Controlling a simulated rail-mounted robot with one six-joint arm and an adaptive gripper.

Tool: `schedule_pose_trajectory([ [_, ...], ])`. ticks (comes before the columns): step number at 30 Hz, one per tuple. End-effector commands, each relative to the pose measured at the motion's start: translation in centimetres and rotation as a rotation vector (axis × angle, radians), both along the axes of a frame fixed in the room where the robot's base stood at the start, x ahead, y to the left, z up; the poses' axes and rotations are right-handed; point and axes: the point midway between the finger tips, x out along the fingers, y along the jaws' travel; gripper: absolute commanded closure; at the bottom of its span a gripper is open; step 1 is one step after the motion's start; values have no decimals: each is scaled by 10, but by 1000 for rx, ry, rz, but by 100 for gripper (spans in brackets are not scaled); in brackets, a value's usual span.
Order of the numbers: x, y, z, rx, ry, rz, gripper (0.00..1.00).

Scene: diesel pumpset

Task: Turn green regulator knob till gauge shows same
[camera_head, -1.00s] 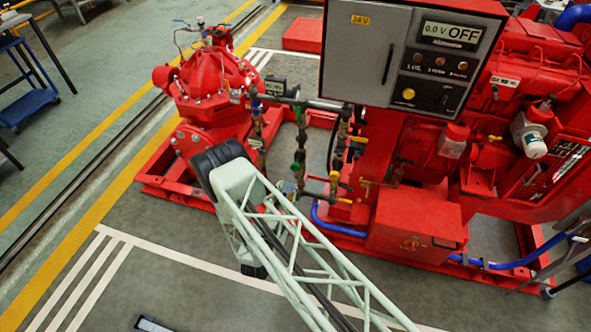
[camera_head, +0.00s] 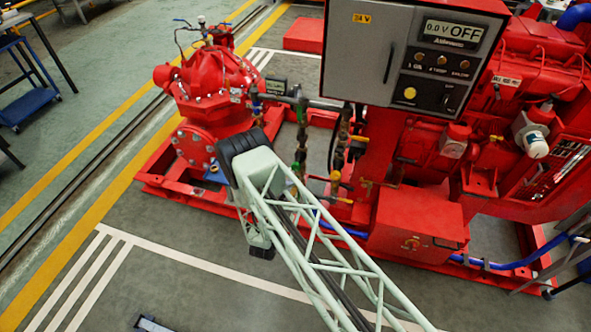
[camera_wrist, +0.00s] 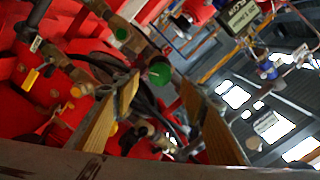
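In the wrist view, a round green knob (camera_wrist: 158,73) sits on the pipework, seen between the fingertips of my gripper (camera_wrist: 160,82). The two yellowish fingers are spread apart. I see no clear contact, and the distance in depth is unclear. A second green knob (camera_wrist: 121,33) is up and left of it. A small digital gauge (camera_wrist: 240,15) stands at the top right, its reading too blurred to tell. In the head view, a digital gauge (camera_head: 275,87) is on the pipe beside the red pump; its reading is illegible. My arm hides the gripper there.
A grey control panel (camera_head: 367,50) with a display reading 0.0 V OFF stands over the pipework. The red pump (camera_head: 208,90) is to the left, the red engine (camera_head: 545,65) to the right. Several valves and hoses crowd the pipes. The floor in front is open.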

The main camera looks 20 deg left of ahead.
Motion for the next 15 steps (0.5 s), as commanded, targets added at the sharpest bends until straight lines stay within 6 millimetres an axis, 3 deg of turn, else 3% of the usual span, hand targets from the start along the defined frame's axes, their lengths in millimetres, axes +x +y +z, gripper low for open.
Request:
schedule_pose_trajectory([
  [9,42,1,0,0,-1,-2,61],
  [15,59,2,0,1,-1,-1,61],
])
